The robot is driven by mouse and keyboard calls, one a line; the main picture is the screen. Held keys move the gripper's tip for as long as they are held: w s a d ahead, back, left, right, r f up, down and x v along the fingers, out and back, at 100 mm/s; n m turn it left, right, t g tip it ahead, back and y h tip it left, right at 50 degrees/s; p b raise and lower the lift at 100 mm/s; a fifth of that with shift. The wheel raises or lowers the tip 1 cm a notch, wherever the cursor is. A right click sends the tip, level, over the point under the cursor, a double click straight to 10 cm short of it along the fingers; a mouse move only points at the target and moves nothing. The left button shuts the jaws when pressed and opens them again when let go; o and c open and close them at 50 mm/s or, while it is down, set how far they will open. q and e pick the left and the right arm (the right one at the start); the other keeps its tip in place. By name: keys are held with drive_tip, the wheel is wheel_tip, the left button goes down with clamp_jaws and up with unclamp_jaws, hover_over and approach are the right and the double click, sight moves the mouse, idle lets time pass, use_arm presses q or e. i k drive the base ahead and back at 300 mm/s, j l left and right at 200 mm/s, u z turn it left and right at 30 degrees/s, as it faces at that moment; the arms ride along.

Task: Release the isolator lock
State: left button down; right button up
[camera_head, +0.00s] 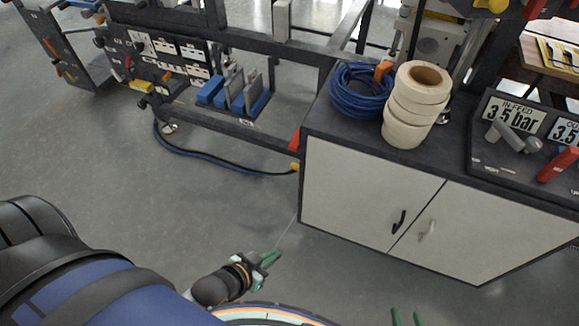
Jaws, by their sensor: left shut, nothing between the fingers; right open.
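I cannot pick out the isolator lock for sure. A red lever (558,165) stands tilted on the dark control panel (488,170) at the right edge, beside a grey lever (507,135). The panel carries a display (515,114) reading "IN-FEED 3.5 bar". My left gripper (270,258) is shut and empty, over the floor to the left of the cabinet and away from the panel.
A white two-door cabinet (360,190) with a dark top stands ahead. On it are a blue hose coil (355,98) and stacked cream rolls (408,125). A dark machine frame with blue-and-grey blocks (235,92) is at the back left. A blue hose (205,160) lies on open floor.

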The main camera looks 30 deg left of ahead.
sight(295, 165)
drive_tip(key=j, duration=0.4)
drive_tip(key=k+j+z, duration=0.15)
drive_tip(key=j, duration=0.2)
drive_tip(key=k+j, duration=0.1)
drive_tip(key=j, duration=0.25)
drive_tip(key=j+z, duration=0.1)
drive_tip(key=j, duration=0.3)
drive_tip(key=k+j+z, duration=0.1)
drive_tip(key=j, duration=0.25)
drive_tip(key=i+j+z, duration=0.15)
drive_tip(key=j, duration=0.15)
drive_tip(key=i+j+z, duration=0.15)
drive_tip(key=j, duration=0.15)
drive_tip(key=i+j+z, duration=0.25)
drive_tip(key=i+j, duration=0.25)
